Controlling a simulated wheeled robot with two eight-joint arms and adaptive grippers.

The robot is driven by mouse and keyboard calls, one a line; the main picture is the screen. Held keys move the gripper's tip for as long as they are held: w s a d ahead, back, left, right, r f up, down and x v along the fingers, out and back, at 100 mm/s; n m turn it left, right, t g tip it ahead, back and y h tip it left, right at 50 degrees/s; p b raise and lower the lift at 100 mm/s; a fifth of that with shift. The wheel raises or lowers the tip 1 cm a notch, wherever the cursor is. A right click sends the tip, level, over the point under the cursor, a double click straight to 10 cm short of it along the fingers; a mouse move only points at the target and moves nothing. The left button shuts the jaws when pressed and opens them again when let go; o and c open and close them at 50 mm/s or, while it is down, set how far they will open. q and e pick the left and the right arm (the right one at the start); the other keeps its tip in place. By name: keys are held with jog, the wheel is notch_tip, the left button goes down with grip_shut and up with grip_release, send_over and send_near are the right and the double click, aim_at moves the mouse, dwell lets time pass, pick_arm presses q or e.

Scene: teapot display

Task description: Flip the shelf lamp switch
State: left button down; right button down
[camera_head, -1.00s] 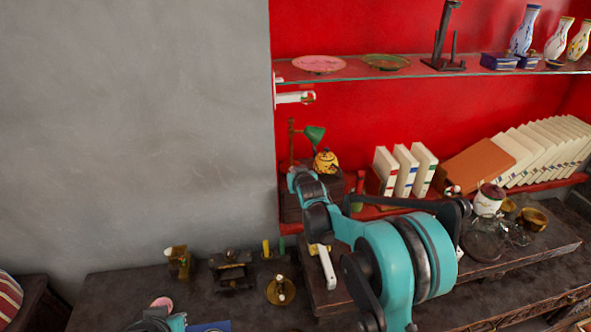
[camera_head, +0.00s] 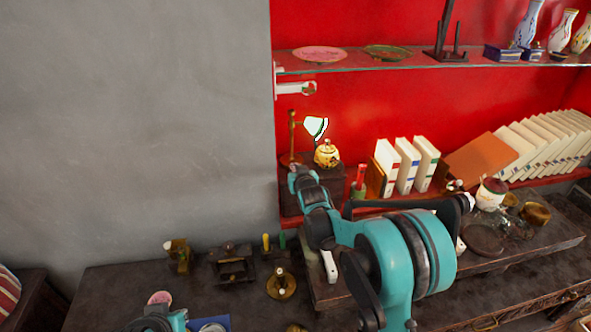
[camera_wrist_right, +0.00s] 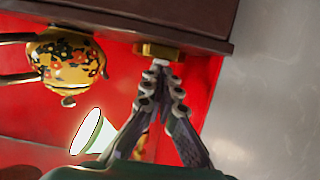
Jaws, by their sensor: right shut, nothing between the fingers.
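The shelf lamp stands on a dark wooden box at the left end of the red niche. Its shade (camera_head: 315,127) glows white, and its thin brass post (camera_head: 292,135) rises from a round base. My right gripper (camera_head: 296,174) is at the front of the lamp base. In the right wrist view the closed fingertips (camera_wrist_right: 160,68) are at the gold base (camera_wrist_right: 158,50), with nothing between them. The lit shade (camera_wrist_right: 92,132) is to their left there. I cannot make out the switch itself.
A yellow patterned pot (camera_head: 326,154) stands close to the right of the lamp; it also shows in the right wrist view (camera_wrist_right: 68,62). White books (camera_head: 408,165) stand further right. A glass shelf (camera_head: 400,62) with plates and vases runs above. The grey wall is at left.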

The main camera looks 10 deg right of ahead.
jog(key=shift+r+p, duration=0.45)
jog(key=shift+r, duration=0.35)
jog(key=shift+r, duration=0.2)
jog(key=p+v, duration=0.4)
jog(key=v, duration=0.7)
jog(key=shift+r, duration=0.45)
